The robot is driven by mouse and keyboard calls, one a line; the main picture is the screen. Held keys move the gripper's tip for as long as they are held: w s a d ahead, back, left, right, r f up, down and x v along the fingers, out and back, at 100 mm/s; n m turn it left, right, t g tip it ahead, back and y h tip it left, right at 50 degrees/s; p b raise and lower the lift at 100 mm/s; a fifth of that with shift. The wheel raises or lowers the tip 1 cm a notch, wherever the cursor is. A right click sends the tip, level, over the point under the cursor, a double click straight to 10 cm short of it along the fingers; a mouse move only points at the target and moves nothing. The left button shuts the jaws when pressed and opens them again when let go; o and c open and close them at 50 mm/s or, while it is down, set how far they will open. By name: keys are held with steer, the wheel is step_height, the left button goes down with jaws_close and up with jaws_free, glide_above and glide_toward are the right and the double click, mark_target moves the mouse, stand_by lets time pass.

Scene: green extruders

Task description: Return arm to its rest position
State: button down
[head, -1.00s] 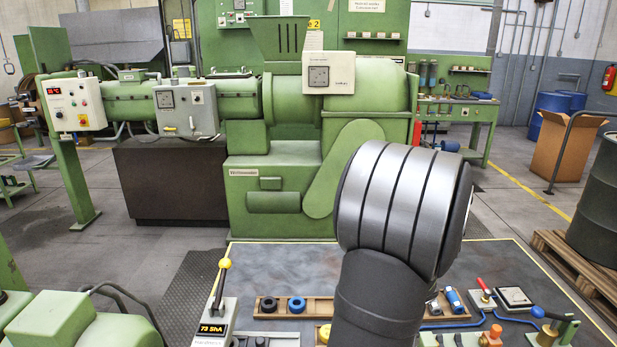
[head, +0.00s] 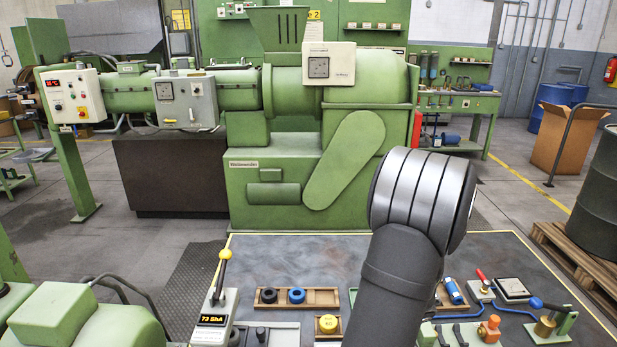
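My dark grey arm rises from the bottom of the head view, right of centre, and ends in a large rounded grey joint above the work table (head: 300,255). My gripper is not visible; the arm's own links hide whatever lies beyond that joint. The arm covers part of the table's middle and some of the items there.
A wooden tray (head: 326,306) holds a black ring (head: 269,295) and a blue ring (head: 297,295). A yellow piece (head: 328,324) sits nearby. A hardness tester (head: 212,320) stands left. A blue cylinder (head: 453,291) and a brass fixture (head: 545,326) lie right. A green extruder (head: 260,185) stands behind.

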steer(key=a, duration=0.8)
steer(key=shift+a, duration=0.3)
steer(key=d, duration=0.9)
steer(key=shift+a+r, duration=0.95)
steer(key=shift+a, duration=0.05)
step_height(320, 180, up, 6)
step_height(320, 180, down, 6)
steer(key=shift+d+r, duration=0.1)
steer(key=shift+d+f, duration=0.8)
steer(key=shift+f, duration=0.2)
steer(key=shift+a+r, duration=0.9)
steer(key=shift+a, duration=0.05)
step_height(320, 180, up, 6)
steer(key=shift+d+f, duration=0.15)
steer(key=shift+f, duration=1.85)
